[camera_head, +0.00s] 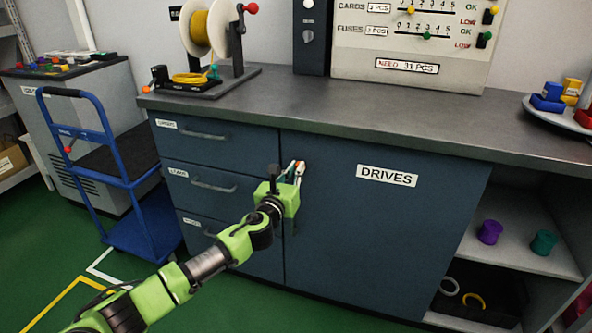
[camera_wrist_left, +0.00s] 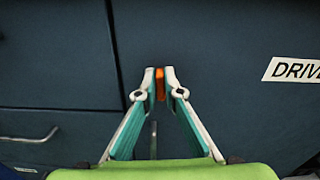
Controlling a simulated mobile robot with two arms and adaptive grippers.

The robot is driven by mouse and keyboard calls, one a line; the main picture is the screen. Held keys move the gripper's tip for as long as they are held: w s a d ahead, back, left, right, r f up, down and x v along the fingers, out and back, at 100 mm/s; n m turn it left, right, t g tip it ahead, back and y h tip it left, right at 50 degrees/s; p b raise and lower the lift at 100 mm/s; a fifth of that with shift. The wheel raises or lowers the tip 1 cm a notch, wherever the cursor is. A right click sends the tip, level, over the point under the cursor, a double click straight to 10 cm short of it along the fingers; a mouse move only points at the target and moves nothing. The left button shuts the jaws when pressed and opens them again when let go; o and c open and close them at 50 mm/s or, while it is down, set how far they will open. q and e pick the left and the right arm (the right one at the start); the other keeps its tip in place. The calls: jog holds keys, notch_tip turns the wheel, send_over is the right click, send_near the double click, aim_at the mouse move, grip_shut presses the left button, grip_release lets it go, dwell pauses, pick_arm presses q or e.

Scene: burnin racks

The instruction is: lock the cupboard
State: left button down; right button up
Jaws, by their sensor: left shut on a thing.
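The cupboard door (camera_head: 370,230) is dark blue, labelled DRIVES, and looks closed flush with the drawers to its left. It also fills the right of the left wrist view (camera_wrist_left: 220,60). My left gripper (camera_head: 298,172) is at the door's upper left edge. In the left wrist view its two fingertips (camera_wrist_left: 160,88) are shut on a small upright orange piece (camera_wrist_left: 160,84) on the door front. Whether this piece is a key or a turning knob I cannot tell. A thin metal bar (camera_wrist_left: 153,138) shows below it between the fingers. My right gripper is out of view.
Three drawers (camera_head: 215,187) with bar handles are left of the door. A grey worktop (camera_head: 330,105) runs above. Open shelves (camera_head: 520,250) with a purple and a teal spool are at right. A blue trolley (camera_head: 130,185) stands at left.

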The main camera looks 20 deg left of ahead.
pick_arm(q)
jog(key=shift+a+f+n+p, duration=0.15)
jog(key=shift+n+p, duration=0.05)
jog(key=shift+n, duration=2.55)
jog(key=shift+a+f+n+p, duration=0.15)
jog(key=shift+a+f+n, duration=0.05)
jog(key=shift+n, duration=2.6)
jog(key=shift+a+f+n+p, duration=0.15)
jog(key=shift+n+p, duration=0.05)
jog(key=shift+n, duration=2.55)
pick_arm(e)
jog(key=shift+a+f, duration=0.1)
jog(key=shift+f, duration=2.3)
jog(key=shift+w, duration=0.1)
pick_arm(q)
jog(key=c, duration=2.2)
grip_release()
jog(key=shift+o, duration=0.2)
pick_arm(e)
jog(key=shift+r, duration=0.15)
